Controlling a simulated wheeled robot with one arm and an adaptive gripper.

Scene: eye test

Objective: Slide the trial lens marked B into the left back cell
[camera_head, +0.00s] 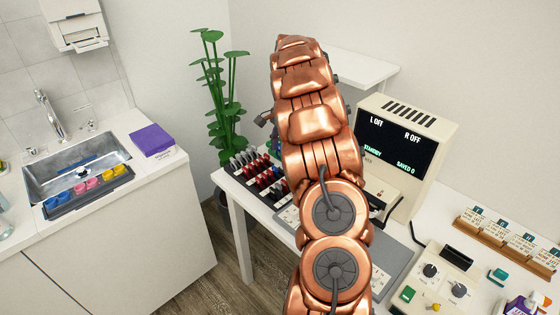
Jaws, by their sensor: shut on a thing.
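My copper arm covers the middle of the head view, and my gripper is hidden behind it. A small dark part shows left of the arm, but I cannot tell what it is. A dark rack (238,172) on the white table holds rows of lenses with grey, red, dark and blue handles (262,181). My arm hides its right side. No letter B is readable, so I cannot pick out that lens. I cannot make out the left back cell either.
A beige instrument with a lit screen (398,142) stands right of my arm. A knobbed box (447,277) and labelled card stands (505,243) are at right. A sink counter (150,195), purple box (152,139) and tall plant (222,95) are at left. Floor shows between counter and table.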

